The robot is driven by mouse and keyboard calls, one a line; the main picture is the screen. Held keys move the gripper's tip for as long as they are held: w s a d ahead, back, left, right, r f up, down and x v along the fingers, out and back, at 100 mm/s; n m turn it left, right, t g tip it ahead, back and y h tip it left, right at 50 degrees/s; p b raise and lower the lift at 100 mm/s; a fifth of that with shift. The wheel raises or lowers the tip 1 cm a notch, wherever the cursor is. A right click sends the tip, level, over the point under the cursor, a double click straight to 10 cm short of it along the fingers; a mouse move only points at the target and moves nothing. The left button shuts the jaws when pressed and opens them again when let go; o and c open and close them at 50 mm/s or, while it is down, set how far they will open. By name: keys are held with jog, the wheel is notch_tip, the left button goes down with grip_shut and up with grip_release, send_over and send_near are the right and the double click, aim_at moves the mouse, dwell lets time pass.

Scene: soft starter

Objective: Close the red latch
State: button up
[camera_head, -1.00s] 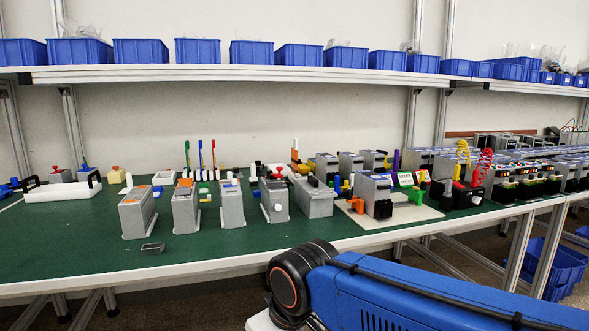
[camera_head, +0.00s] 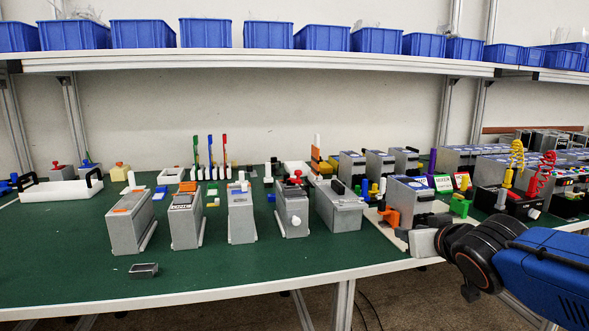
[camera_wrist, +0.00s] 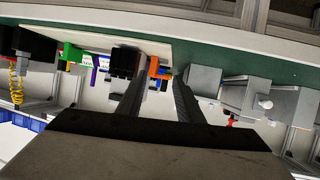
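A thin red upright lever (camera_head: 224,150), which looks like the red latch, stands at the back of the green table. It is beside a green lever (camera_head: 210,150) and a blue lever (camera_head: 196,150). I cannot make out the red lever in the wrist view. My gripper (camera_wrist: 155,85) shows two dark fingers apart with nothing held between them. In the head view, my wrist is at the table's front edge on the right, well away from the lever. The fingertips are not clear there.
Several grey boxes stand in a row in front of the levers, one with a red knob (camera_head: 293,178). A small dark tray (camera_head: 143,270) lies at the front left. More devices crowd the right. Blue bins (camera_head: 268,35) line the shelf above. The front left tabletop is mostly clear.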

jog(key=w+a+r+n+y, duration=0.3)
jog(key=a+r+y, duration=0.2)
jog(key=a, duration=0.4)
jog(key=w+a+r+n+y, duration=0.25)
jog(key=a+r+y, duration=0.25)
jog(key=a, duration=0.5)
jog(key=shift+n+t, duration=0.25)
jog(key=shift+t, duration=0.05)
jog(key=x, duration=1.6)
jog(key=shift+a+f, duration=0.1)
jog(key=shift+a, duration=0.1)
jog(key=shift+c, duration=0.6)
grip_shut()
